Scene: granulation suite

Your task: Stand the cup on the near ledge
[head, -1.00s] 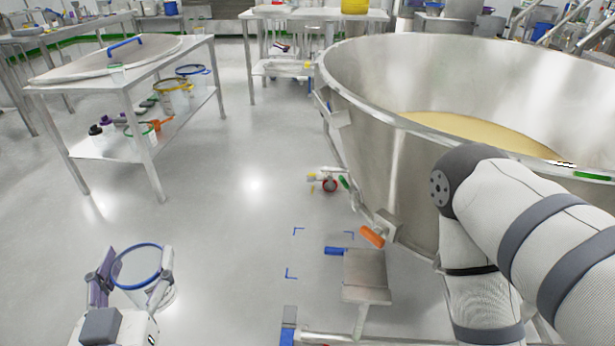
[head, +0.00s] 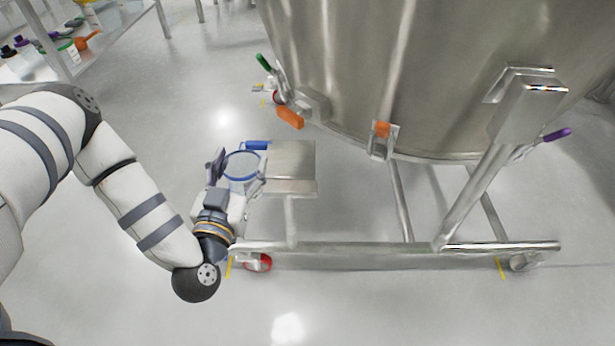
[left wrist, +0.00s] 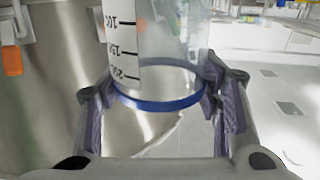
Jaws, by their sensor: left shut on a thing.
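The cup (head: 243,181) is clear with a blue rim. My left gripper (head: 238,174) is shut on it, one finger on each side. In the left wrist view the cup (left wrist: 160,45) shows printed volume marks, and its blue rim is nearest the camera. The near ledge (head: 292,158) is a small flat steel plate on the vessel's frame, with a bare top. The cup is just left of the ledge in the head view; I cannot tell its height over the ledge. My right gripper is not in view.
The large steel vessel (head: 350,60) rises behind, with orange-ended latches (head: 289,118). A frame rail (head: 390,250) with castors runs below. Floor is clear at the front.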

